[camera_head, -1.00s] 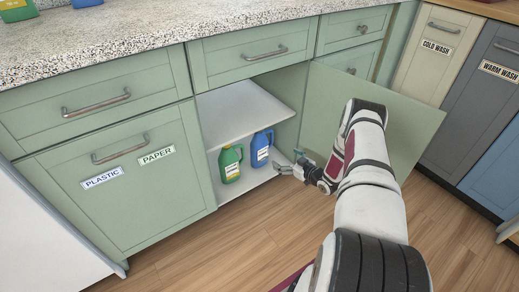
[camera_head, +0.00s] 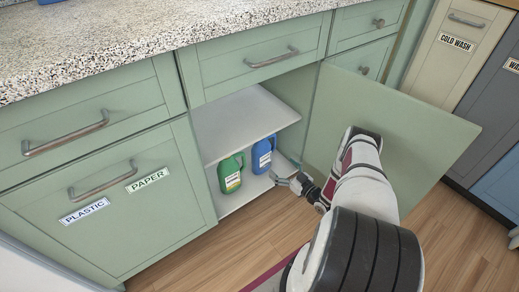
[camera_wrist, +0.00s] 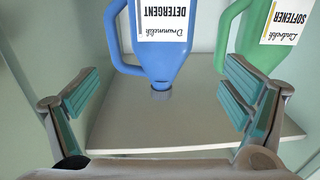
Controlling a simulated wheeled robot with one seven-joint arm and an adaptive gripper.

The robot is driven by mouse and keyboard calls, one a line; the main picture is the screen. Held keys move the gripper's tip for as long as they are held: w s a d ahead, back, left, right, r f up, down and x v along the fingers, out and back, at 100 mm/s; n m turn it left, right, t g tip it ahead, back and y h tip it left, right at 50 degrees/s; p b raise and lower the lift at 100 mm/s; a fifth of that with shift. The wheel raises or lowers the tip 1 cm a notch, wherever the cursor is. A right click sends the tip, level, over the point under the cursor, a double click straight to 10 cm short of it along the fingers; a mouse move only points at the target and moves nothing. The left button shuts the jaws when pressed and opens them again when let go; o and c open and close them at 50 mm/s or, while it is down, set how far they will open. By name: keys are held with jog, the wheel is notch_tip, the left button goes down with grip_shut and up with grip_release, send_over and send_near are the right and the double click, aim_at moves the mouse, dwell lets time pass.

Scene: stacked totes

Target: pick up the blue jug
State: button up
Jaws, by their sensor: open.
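The blue jug (camera_head: 262,155) stands upright on the cabinet's bottom shelf, near its right side. In the wrist view the blue jug (camera_wrist: 160,62) appears upside down, with a white detergent label and its cap lowest in the picture. My gripper (camera_head: 286,174) is just right of the jug at the cabinet opening in the head view. In the wrist view my gripper (camera_wrist: 162,78) is open and empty, its teal-padded fingers spread on either side of the jug's cap end.
A green softener jug (camera_head: 230,174) stands just left of the blue jug and also shows in the wrist view (camera_wrist: 262,48). A middle shelf (camera_head: 235,122) lies above both jugs. The open cabinet door (camera_head: 400,120) stands right of my arm. Wood floor (camera_head: 235,250) lies in front.

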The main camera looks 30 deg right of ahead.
aim_at(266, 153)
jog(key=w+b, duration=0.1)
jog(key=w, duration=0.4)
jog(key=w+b, duration=0.1)
jog(key=w, duration=0.2)
jog(key=shift+w+a+b, duration=0.25)
jog(key=shift+a+b, duration=0.05)
jog(key=shift+a, duration=0.1)
jog(key=shift+w+a+b, duration=0.2)
jog(key=shift+w+b, duration=0.45)
jog(key=shift+w, duration=0.65)
jog(key=shift+w+a+b, duration=0.2)
jog(key=shift+w+b, duration=0.45)
jog(key=shift+w, duration=0.65)
jog(key=shift+r, duration=0.1)
jog(key=shift+r, duration=0.1)
jog(key=c, duration=1.7)
